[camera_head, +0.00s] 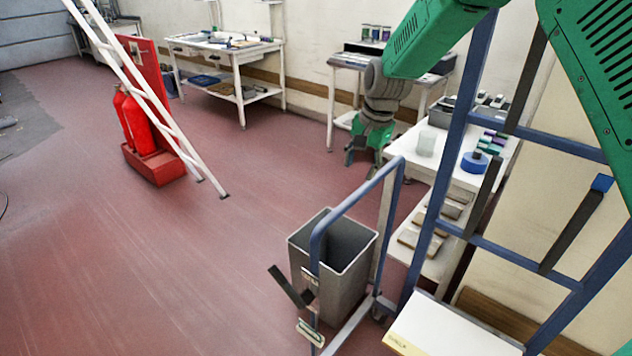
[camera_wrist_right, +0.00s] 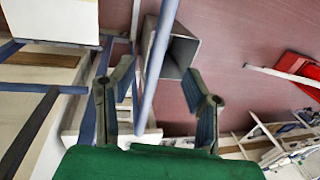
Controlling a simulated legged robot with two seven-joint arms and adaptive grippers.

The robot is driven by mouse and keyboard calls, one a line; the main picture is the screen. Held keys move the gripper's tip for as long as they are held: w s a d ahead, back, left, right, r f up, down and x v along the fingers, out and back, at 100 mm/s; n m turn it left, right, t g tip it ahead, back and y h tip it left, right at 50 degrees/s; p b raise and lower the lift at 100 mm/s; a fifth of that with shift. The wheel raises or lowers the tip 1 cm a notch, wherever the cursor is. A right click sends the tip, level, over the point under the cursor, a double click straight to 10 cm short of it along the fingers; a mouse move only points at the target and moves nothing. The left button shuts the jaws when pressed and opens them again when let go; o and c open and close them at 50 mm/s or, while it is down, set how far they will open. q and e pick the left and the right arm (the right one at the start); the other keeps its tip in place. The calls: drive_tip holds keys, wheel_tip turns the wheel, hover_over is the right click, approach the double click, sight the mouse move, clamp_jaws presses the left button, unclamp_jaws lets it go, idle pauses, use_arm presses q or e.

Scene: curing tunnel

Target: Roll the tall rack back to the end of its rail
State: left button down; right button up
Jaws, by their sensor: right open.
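The tall rack (camera_head: 450,160) is a blue frame with dark arms at the right of the head view. A lower blue hoop handle (camera_head: 345,205) stands at its left side; whether they join is unclear. My right gripper (camera_head: 370,150) is open and empty, beyond and above the hoop in the head view. In the right wrist view, a blue-grey bar (camera_wrist_right: 157,65) runs between the spread fingers of my right gripper (camera_wrist_right: 160,92); I cannot tell its depth or see contact. The rail is not clearly visible. My left gripper is out of view.
A grey bin (camera_head: 340,255) stands by the hoop. A white bench (camera_head: 460,170) with jars and tape is behind the rack. Red extinguishers (camera_head: 140,125) and a white ladder (camera_head: 150,95) stand at left. The red floor (camera_head: 190,270) is open at left and centre.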

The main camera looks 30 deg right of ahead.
sight(346, 202)
drive_tip(key=f, duration=0.3)
drive_tip(key=w+a+f+p, duration=0.1)
drive_tip(key=f, duration=0.3)
drive_tip(key=w+f, duration=0.1)
drive_tip(key=f, duration=0.3)
drive_tip(key=shift+w+a, duration=0.1)
drive_tip(key=shift+a, duration=0.05)
drive_tip(key=shift+w+f, duration=0.15)
drive_tip(key=shift+f, duration=0.7)
drive_tip(key=shift+r, duration=0.1)
clamp_jaws()
